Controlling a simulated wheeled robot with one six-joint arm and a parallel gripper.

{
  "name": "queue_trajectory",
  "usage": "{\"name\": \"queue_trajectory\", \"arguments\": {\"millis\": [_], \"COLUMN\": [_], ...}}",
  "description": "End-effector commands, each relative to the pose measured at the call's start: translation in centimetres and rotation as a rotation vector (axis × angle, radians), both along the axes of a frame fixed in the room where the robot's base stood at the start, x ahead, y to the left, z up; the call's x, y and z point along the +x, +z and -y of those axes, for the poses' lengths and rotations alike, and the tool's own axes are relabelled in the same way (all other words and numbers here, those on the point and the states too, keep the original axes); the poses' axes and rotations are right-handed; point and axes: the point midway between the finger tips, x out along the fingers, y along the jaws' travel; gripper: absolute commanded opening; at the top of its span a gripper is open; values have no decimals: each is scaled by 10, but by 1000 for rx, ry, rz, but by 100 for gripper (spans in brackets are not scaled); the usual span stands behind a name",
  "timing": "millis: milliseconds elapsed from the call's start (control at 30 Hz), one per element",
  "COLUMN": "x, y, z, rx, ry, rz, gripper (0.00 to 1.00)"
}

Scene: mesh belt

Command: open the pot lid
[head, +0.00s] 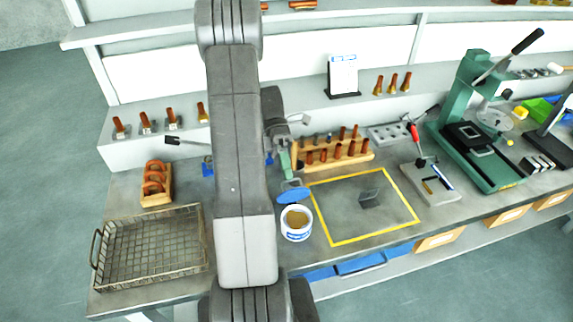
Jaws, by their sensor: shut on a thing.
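The pot (297,233) is a small white tub with a blue band, standing upright on the bench just left of the yellow-framed area. Its top is uncovered and a brown-tan content shows inside. The blue lid (293,197) is off the opening, at the pot's far side in the picture. Whether it touches the rim cannot be told. My gripper (291,185) is right at the lid's far edge and is shut on it. The fingertips are small and partly hidden.
A wire mesh basket (105,250) sits at the left. A green press (468,140) stands right. My arm hides the bench's middle left.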

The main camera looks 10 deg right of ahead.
Motion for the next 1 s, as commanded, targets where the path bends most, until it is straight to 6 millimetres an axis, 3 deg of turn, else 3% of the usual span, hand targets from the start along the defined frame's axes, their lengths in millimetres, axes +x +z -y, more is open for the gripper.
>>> {"name": "queue_trajectory", "arguments": {"millis": [300,800,833,900,1000], "x": [8,9,9,9,9], "y": [-5,-6,-6,-6,-6], "z": [0,0,0,0,0], "rx": [-4,-4,-4,-4,-4], "ry": [0,0,0,0,0], "rz": [-102,-116,-116,-116,-116], "gripper": [0,0,12,26,29]}}
